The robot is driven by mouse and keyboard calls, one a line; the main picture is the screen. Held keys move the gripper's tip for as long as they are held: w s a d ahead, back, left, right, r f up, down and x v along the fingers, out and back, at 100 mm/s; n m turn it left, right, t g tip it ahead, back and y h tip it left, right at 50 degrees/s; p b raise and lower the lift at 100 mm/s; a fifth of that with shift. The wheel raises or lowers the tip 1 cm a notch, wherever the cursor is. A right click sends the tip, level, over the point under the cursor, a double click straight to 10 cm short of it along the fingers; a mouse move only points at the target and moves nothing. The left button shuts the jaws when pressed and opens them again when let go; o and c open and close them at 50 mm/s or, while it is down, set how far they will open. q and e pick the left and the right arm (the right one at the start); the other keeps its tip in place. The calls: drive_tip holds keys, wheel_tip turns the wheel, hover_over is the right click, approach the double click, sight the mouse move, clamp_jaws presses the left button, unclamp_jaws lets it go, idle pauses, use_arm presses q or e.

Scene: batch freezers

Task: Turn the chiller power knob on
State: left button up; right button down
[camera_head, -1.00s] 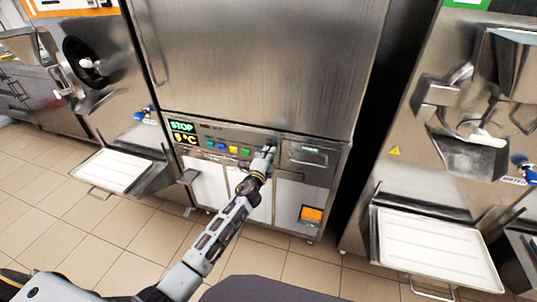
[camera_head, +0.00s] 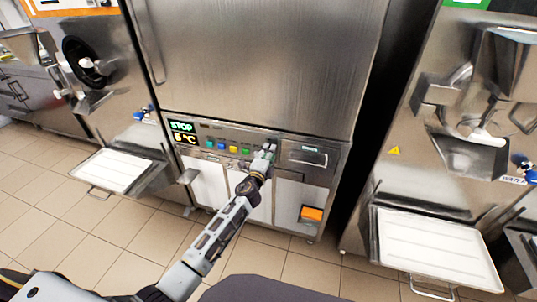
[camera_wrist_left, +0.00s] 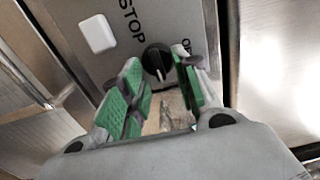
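The chiller's control panel (camera_head: 222,139) shows in the head view below its tall steel door, with a lit STOP and °C display (camera_head: 182,132) at its left. A black round knob (camera_wrist_left: 157,60) with a pale pointer line sits on the panel in the left wrist view, between the printed words STOP and ON. My left gripper (camera_head: 269,149) is at the right part of the panel. Its green-padded fingers (camera_wrist_left: 156,64) are apart, one on each side of the knob. I cannot tell whether they touch it. In the head view the gripper hides the knob. My right gripper is not in view.
A white square button (camera_wrist_left: 97,33) lies left of the knob. Several coloured buttons (camera_head: 233,149) sit left of my gripper. White trays stick out at left (camera_head: 110,170) and right (camera_head: 437,250). An orange switch (camera_head: 311,214) is low on the chiller.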

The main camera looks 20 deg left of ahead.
use_arm(q)
drive_tip(key=s, duration=1.2)
drive_tip(key=shift+a, duration=0.25)
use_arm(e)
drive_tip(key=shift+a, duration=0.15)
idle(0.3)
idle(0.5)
